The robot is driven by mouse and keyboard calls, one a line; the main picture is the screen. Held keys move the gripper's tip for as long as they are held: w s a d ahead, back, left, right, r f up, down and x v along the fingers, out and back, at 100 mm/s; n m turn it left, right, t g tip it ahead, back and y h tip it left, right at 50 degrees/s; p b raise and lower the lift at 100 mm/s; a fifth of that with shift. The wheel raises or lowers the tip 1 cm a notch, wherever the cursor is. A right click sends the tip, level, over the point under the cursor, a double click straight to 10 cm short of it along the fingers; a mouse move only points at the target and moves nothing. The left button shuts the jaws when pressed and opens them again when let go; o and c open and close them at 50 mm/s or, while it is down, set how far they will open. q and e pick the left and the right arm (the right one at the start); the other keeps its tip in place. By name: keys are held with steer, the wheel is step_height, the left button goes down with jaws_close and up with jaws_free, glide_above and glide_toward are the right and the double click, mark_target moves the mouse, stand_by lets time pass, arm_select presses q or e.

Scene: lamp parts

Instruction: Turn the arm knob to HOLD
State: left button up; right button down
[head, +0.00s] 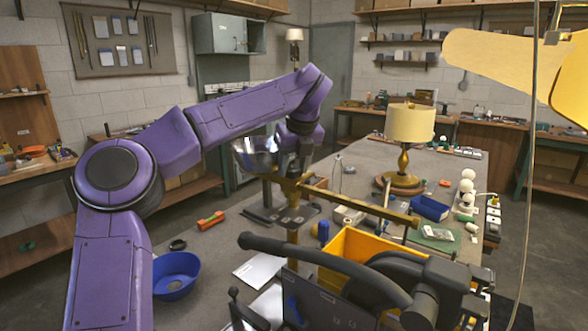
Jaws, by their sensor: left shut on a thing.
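A brass lamp arm (345,202) runs across a brass post (292,230) on the grey workbench, with a shiny metal shade (254,155) at its left end. My left gripper (301,172) points down at the arm's joint above the post. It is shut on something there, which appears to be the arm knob. The knob itself and its HOLD marking are hidden or too small to make out. My right gripper is not in view.
A blue bowl (177,274) and an orange tool (211,221) lie on the bench at left.

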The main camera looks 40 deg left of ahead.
arm_select(q)
steer(key=shift+m+t, duration=0.3)
steer(key=shift+m, duration=0.6)
steer(key=shift+s+h, duration=0.1)
steer(key=shift+h, duration=0.2)
steer(key=o, duration=1.1)
steer(key=shift+c, duration=0.2)
steer(key=v, duration=1)
steer(key=shift+r, duration=0.25)
steer(key=shift+s, duration=0.1)
